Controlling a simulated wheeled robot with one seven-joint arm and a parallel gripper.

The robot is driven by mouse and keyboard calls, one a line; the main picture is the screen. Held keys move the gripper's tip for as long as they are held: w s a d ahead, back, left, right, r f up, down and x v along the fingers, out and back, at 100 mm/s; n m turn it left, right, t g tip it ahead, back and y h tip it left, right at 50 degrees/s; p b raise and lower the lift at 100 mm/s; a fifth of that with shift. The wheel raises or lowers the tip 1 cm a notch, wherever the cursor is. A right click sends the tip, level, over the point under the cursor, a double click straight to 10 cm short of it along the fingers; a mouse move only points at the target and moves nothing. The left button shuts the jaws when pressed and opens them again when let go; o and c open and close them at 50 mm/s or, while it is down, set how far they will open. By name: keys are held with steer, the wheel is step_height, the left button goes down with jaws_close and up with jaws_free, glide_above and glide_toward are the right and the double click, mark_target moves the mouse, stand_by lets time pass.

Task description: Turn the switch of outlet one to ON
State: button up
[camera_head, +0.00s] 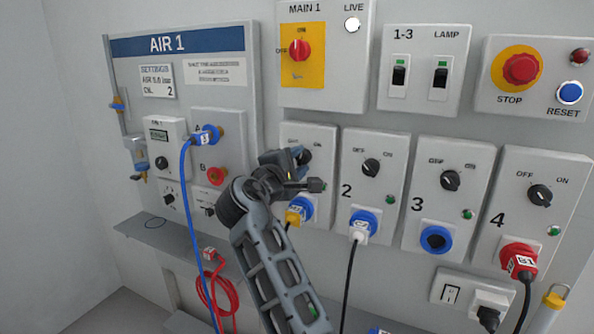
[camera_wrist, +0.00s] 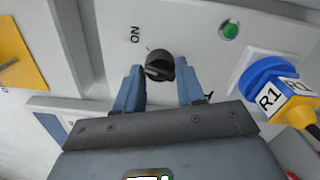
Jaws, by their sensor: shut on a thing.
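The outlet one panel (camera_head: 321,133) is the leftmost in the lower row. Its black switch knob (camera_wrist: 160,66) sits between my two blue fingertips in the wrist view, with the ON label (camera_wrist: 135,34) up and left of it. My gripper (camera_head: 303,156) is shut on this knob. In the head view my gripper covers most of the knob and the outlet number. I cannot tell which way the knob points. A green lamp (camera_wrist: 228,30) is on the same panel, beside the knob.
A yellow plug marked R1 (camera_wrist: 290,102) is in the blue socket (camera_wrist: 259,73) close to my gripper. Outlet two's knob (camera_head: 371,168) is just to the right. The MAIN 1 box (camera_head: 326,92) is above. A blue hose (camera_head: 187,230) hangs at left; a shelf (camera_head: 140,226) is below.

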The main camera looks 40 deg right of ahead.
steer(key=m+b, duration=0.2)
steer(key=m, duration=0.1)
steer(key=shift+f+m, duration=0.25)
steer(key=shift+m, duration=0.05)
steer(key=shift+r+m+b, duration=0.1)
steer(key=shift+m+b, duration=1)
steer(key=shift+r, duration=0.1)
steer(key=o, duration=1)
steer(key=shift+b+v, duration=0.35)
steer(key=shift+v, duration=3.6)
